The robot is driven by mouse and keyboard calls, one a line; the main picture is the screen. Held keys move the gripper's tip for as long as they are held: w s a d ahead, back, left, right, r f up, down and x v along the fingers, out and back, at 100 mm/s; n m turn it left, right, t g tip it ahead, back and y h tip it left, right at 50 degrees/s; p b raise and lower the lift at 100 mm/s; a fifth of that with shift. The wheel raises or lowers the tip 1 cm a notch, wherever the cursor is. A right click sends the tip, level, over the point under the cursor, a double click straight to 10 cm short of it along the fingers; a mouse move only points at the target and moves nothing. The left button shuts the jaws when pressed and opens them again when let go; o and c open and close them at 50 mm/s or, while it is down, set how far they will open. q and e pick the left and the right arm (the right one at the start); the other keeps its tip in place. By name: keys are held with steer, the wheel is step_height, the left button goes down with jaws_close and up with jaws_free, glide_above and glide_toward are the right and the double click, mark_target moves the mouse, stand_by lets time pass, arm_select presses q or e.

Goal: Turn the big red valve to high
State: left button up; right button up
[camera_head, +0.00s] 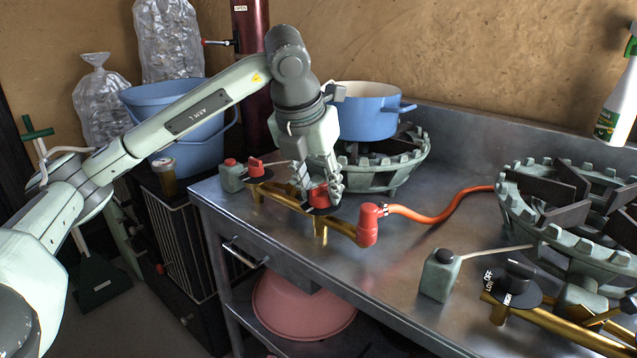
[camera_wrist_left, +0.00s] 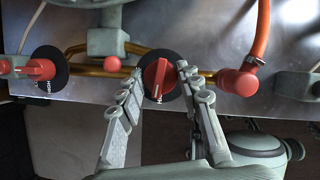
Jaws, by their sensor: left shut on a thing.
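The big red valve (camera_head: 318,196) is a red knob on a round black dial on the brass pipe, at the table's front left. In the left wrist view the red valve (camera_wrist_left: 158,76) has its bar running up and down, across the pipe, with white lettering at the dial's lower edge. My left gripper (camera_head: 320,190) reaches down onto it from above, and its fingers (camera_wrist_left: 160,80) close on the knob from both sides. They partly hide it in the head view. My right gripper is not in view.
A smaller red valve (camera_head: 256,166) sits left on the same pipe (camera_head: 340,227). A red fitting (camera_head: 368,225) and orange hose (camera_head: 440,218) are to the right. A burner (camera_head: 385,175) with a blue pot (camera_head: 365,112) stands behind. Bare metal table lies around the hose.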

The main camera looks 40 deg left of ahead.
arm_select(q)
steer(key=shift+r+n+y, duration=0.1)
steer(key=shift+n+y, duration=0.2)
steer(key=shift+n, duration=0.3)
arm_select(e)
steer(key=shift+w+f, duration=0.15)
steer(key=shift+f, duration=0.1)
arm_select(q)
steer(key=shift+w, duration=0.1)
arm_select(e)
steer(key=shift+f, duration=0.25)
arm_select(q)
steer(key=o, duration=1.1)
steer(key=shift+o, duration=0.2)
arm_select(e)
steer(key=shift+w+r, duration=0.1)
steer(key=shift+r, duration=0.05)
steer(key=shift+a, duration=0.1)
arm_select(q)
steer(key=v, duration=1.2)
